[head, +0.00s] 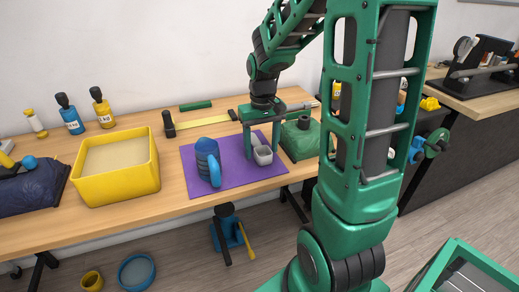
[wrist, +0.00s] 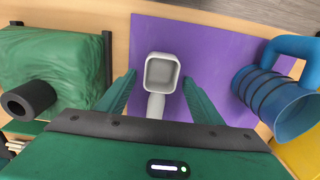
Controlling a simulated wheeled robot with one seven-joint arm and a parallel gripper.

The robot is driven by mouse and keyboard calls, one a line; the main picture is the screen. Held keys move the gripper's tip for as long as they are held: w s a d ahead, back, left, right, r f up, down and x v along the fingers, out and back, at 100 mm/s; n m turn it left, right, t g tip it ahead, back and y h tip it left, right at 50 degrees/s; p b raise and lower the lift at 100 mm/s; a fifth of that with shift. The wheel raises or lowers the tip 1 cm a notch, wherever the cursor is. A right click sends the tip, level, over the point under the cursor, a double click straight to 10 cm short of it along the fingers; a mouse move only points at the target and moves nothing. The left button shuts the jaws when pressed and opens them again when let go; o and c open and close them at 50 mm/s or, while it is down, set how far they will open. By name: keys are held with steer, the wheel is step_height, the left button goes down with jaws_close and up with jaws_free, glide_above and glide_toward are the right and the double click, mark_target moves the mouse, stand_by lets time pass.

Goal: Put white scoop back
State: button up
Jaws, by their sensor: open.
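The white scoop (head: 263,155) lies on the purple mat (head: 235,180), towards its right side in the head view. In the wrist view the scoop (wrist: 161,73) shows its square hollow bowl, with a short handle pointing towards my gripper. My gripper (head: 262,141) is over the mat, pointing down. In the wrist view its two green fingers (wrist: 157,88) are spread, one on each side of the scoop's handle, with gaps between. The far end of the handle is hidden under the gripper body.
A blue pitcher (head: 208,161) stands on the mat left of the scoop. A yellow bin (head: 118,183) stands further left. Bottles (head: 71,115) stand along the wall.

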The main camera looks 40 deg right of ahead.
mark_target(262, 148)
step_height(262, 148, up, 10)
steer(key=shift+f, duration=0.15)
stand_by(0.7)
steer(key=s+f+m, duration=0.1)
steer(key=s+f, duration=0.1)
steer(key=s, duration=0.9)
steer(key=s+f+m, duration=0.1)
steer(key=s+m, duration=0.1)
steer(key=s, duration=0.9)
steer(key=shift+a+f, duration=0.35)
steer(key=shift+a, duration=0.1)
steer(key=shift+w+f, duration=0.25)
steer(key=shift+w, duration=0.35)
